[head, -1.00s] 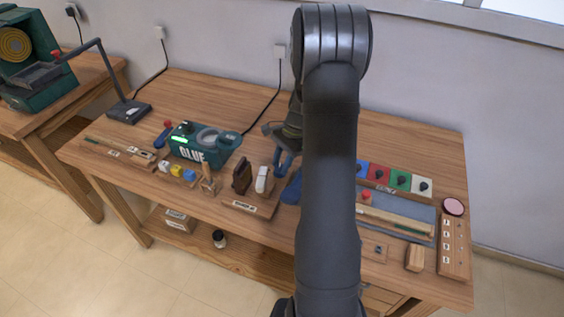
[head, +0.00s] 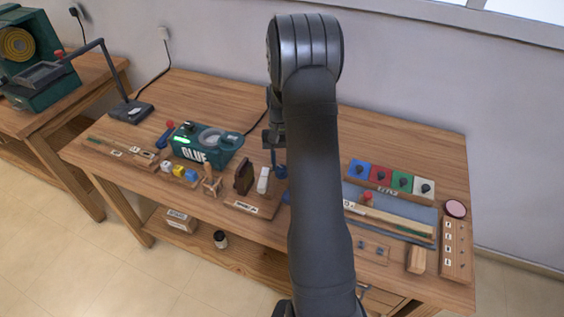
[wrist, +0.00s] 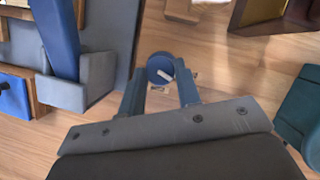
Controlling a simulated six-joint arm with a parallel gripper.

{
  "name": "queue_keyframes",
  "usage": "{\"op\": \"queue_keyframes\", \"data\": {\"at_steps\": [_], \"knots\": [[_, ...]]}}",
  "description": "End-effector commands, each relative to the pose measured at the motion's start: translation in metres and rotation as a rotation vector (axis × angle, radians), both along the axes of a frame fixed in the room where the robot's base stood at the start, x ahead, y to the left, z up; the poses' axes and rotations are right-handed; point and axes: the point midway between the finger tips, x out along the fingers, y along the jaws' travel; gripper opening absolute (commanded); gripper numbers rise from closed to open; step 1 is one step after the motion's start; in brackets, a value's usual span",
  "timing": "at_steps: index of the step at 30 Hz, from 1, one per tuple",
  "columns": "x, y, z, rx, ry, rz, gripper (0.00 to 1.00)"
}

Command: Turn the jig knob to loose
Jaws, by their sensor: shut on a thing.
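The jig knob (wrist: 159,66) is a round blue knob with a white pointer mark, seen from above in the wrist view. The mark points toward the lower right of that picture. My gripper (wrist: 161,80) has one blue finger on each side of the knob and is shut on it. A small label below the knob is partly seen between the fingers and cannot be read. In the head view my gripper (head: 280,172) is low over the bench, right of the white block (head: 263,180), and my arm hides the knob.
In the wrist view a grey block (wrist: 88,80) with a long blue bar stands left of the fingers. A teal object (wrist: 300,110) is at the right edge. In the head view the green glue box (head: 205,147) stands left. The bench's back strip is largely clear.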

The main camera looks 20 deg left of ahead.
Motion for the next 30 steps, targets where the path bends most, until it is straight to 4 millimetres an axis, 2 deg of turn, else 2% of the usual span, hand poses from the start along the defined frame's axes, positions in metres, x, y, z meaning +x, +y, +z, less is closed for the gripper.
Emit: {"op": "queue_keyframes", "data": {"at_steps": [12,30], "knots": [[-0.0015,0.0018,0.0001,0.0,0.0,0.268,0.08],[-0.0016,0.0022,0.0,0.0,0.0,0.343,0.08]]}}
